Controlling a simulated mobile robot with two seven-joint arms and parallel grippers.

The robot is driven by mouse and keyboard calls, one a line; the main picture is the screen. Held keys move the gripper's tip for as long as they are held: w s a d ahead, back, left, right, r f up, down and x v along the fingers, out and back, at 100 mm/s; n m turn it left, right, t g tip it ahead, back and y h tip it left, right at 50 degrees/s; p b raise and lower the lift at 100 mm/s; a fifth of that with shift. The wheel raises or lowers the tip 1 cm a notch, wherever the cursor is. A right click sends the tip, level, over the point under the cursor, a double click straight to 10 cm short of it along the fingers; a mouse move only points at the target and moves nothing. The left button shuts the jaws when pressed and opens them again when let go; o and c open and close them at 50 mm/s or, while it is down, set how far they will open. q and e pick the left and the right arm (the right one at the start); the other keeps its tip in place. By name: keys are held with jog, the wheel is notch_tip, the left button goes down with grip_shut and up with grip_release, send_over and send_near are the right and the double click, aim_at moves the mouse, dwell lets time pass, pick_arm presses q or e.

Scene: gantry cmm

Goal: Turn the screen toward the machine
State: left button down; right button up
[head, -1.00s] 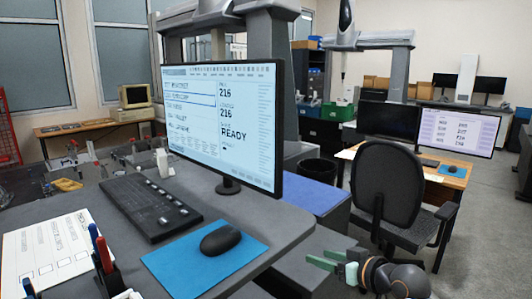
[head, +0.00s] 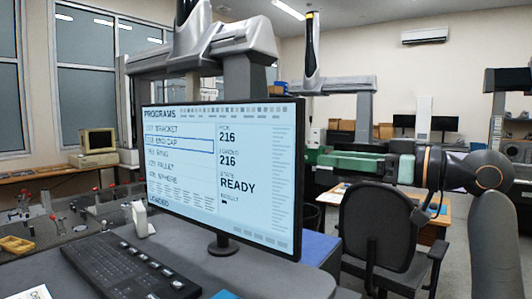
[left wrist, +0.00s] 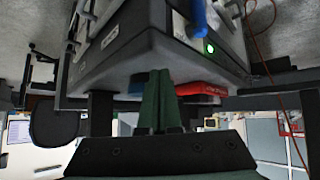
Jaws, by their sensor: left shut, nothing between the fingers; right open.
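The screen (head: 222,170) stands upright on a short stand on the grey desk (head: 275,275). It shows a program list and the word READY, and its lit face points toward me. The machine (head: 228,45), a grey gantry, rises behind the screen. My right gripper (head: 312,157) has green fingers, slightly parted and empty, beside the screen's right edge at mid height. I cannot tell whether it touches the screen. My left gripper is outside the head view. In the left wrist view its green fingers (left wrist: 155,100) are together with nothing between them, near a dark grey body.
A keyboard (head: 125,268) lies in front of the screen. A black office chair (head: 385,235) stands to the right, below my right arm. A beige old monitor (head: 98,142) sits on a table at the back left. Fixture parts (head: 75,215) lie left of the screen.

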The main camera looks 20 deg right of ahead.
pick_arm(q)
jog(key=shift+s+d+r, duration=0.1)
jog(key=shift+s+r, duration=0.15)
notch_tip(320, 180, up, 2)
jog(key=p, duration=0.3)
jog(key=shift+r, duration=0.25)
pick_arm(e)
jog(key=x, duration=1.2)
jog(key=shift+a, duration=0.15)
jog(key=shift+w, duration=0.1)
grip_shut()
